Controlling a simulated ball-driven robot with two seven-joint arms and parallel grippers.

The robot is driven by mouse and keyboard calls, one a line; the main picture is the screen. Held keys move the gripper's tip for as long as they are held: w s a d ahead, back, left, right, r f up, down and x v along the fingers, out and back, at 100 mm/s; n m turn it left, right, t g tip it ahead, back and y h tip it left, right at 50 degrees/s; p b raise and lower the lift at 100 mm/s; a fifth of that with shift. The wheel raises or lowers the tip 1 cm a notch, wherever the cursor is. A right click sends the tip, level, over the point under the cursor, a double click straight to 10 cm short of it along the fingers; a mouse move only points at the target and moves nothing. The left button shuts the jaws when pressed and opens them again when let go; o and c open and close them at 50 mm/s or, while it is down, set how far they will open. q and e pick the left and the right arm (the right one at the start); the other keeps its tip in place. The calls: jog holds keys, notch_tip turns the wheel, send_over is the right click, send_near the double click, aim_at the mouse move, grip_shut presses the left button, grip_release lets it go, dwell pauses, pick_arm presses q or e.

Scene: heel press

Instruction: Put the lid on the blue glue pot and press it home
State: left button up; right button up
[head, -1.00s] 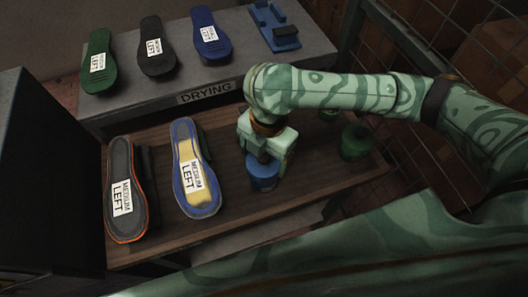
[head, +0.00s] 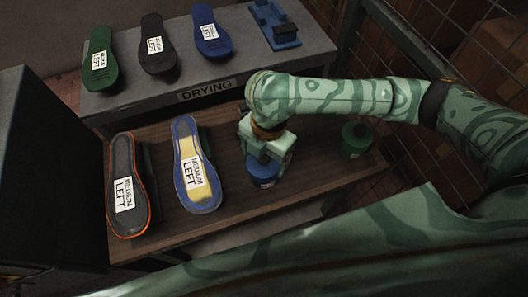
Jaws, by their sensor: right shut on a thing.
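The blue glue pot (head: 262,174) stands upright on the brown wooden bench, right of the blue-rimmed sole. My right gripper (head: 263,157) points down directly over the pot, its fingers at the pot's top. It is shut on a dark piece that looks like the lid, mostly hidden by the fingers. I cannot tell whether the lid is fully seated on the pot. My left gripper is not in view.
A green pot (head: 356,138) stands right of the blue pot. Two shoe soles, one orange-rimmed (head: 126,185) and one blue-rimmed (head: 194,165), lie at left. The grey drying shelf (head: 236,70) behind holds three soles and a blue bracket (head: 275,25). A wire mesh fence is at right.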

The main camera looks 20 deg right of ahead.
jog(key=shift+f, duration=0.7)
dwell(0.8)
jog(key=shift+s+f+p, duration=0.1)
jog(key=shift+f+p, duration=0.05)
jog(key=shift+p, duration=0.35)
jog(key=shift+c, duration=0.2)
dwell(1.0)
jog(key=o, duration=0.8)
jog(key=shift+r+p, duration=0.85)
jog(key=shift+p, duration=0.15)
notch_tip(320, 180, up, 6)
jog(key=p, duration=0.7)
jog(key=shift+f, duration=0.2)
jog(key=shift+f, duration=0.1)
